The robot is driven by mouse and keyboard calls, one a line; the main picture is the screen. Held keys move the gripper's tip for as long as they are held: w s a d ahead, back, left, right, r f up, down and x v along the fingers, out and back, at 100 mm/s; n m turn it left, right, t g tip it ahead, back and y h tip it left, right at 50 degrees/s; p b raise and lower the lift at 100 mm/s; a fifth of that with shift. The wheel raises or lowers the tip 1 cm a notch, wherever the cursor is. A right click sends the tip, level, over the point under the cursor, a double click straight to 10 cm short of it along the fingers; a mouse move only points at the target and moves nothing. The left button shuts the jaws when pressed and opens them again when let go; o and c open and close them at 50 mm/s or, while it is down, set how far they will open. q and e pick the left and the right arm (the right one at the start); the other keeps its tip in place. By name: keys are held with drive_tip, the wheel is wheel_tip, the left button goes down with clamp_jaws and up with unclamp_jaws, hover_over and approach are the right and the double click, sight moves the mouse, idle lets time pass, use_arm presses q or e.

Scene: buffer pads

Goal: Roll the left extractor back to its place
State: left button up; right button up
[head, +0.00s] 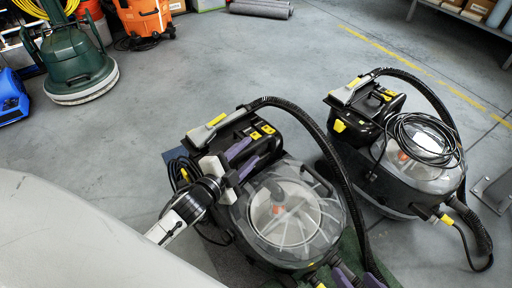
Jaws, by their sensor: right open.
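The left extractor (296,222), black with a clear round tank and yellow marks, stands upright in the middle of the head view. A black hose arches over its right side. My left gripper (244,159) reaches in from the lower left. Its purple-padded fingers are at the extractor's black rear body, below the grey handle (207,131). A gap shows between the fingers, but whether they grip anything is unclear. My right gripper (356,278) is open at the bottom edge, near the extractor's front, and is partly cut off by the frame.
A second, similar extractor (376,187) with a coiled cable stands close on the right. Dark and green matting (348,246) shows under the left extractor. A green floor machine (77,62) and an orange vacuum (146,18) stand far left. Open grey floor lies behind.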

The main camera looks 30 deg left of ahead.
use_arm(q)
drive_tip(key=b+x, duration=0.1)
drive_tip(key=x, duration=0.3)
drive_tip(key=shift+f, duration=0.1)
drive_tip(key=shift+w+d, duration=0.1)
drive_tip(key=shift+w, duration=0.2)
use_arm(e)
drive_tip(key=shift+w+a+r+t+y, duration=0.2)
drive_tip(key=shift+a+r+t, duration=0.1)
drive_tip(key=shift+r, duration=0.3)
drive_tip(key=shift+w+a+r+t+y, duration=0.1)
drive_tip(key=shift+a+r+t+y, duration=0.15)
drive_tip(key=shift+r, duration=0.3)
use_arm(q)
drive_tip(key=shift+c, duration=0.5)
clamp_jaws()
use_arm(e)
drive_tip(key=shift+f, duration=0.1)
